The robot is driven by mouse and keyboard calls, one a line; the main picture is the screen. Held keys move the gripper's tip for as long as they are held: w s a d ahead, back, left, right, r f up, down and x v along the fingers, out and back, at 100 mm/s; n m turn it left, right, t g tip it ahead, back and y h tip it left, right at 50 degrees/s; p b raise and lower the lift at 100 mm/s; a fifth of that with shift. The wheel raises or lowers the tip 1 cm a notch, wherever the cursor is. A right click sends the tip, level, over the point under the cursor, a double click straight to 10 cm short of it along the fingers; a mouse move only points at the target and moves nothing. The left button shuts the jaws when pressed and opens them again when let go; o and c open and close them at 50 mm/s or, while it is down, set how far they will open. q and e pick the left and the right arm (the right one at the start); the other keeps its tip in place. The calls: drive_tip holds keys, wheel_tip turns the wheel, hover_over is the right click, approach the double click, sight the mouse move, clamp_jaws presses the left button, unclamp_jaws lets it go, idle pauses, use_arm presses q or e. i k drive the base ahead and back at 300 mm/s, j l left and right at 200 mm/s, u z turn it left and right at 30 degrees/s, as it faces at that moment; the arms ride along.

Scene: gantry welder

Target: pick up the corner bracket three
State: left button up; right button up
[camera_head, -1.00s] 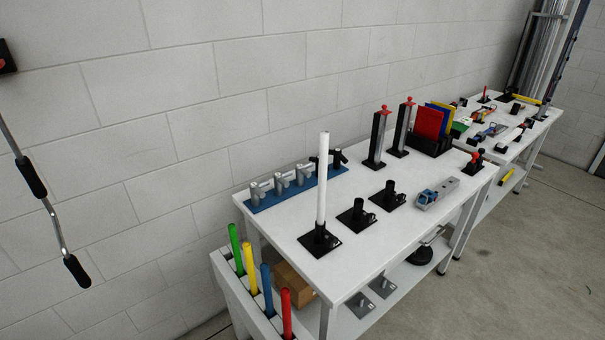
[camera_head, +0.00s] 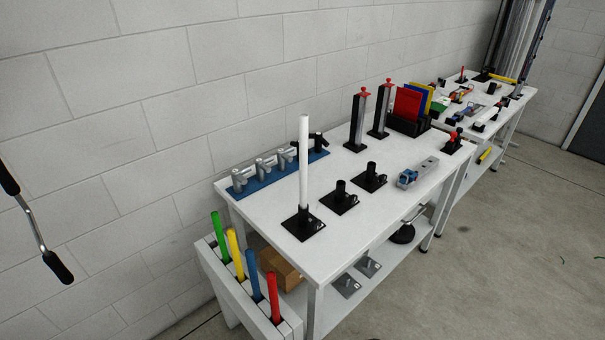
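Two grey metal pieces that look like brackets lie on the lower shelf of the near table, a front one (camera_head: 346,285) and one behind it (camera_head: 368,266). They are small in view, and I cannot tell whether either is corner bracket three. Neither of my grippers shows in the head view.
The near white table (camera_head: 262,222) holds a white upright rod (camera_head: 304,160), black bases, a blue rack (camera_head: 262,182) and a grey-blue tool (camera_head: 416,173). A holder with coloured rods (camera_head: 235,290) stands at its left end. A cardboard box (camera_head: 280,268) sits below.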

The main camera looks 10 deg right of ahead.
sight(282, 156)
drive_tip(key=k+l+u, duration=0.2)
drive_tip(key=l, duration=0.4)
drive_tip(key=l+u, duration=0.25)
drive_tip(key=l, duration=0.3)
drive_tip(key=l+u, duration=0.25)
drive_tip(key=l, duration=0.3)
drive_tip(key=l+u, duration=0.3)
drive_tip(key=l, duration=0.25)
drive_tip(key=i+l+u, duration=0.1)
drive_tip(key=l+u, duration=0.15)
drive_tip(key=l, duration=0.3)
drive_tip(key=i+l+u, duration=0.1)
drive_tip(key=l+u, duration=0.25)
drive_tip(key=l, duration=0.15)
drive_tip(key=l+u, duration=0.3)
drive_tip(key=l, duration=0.2)
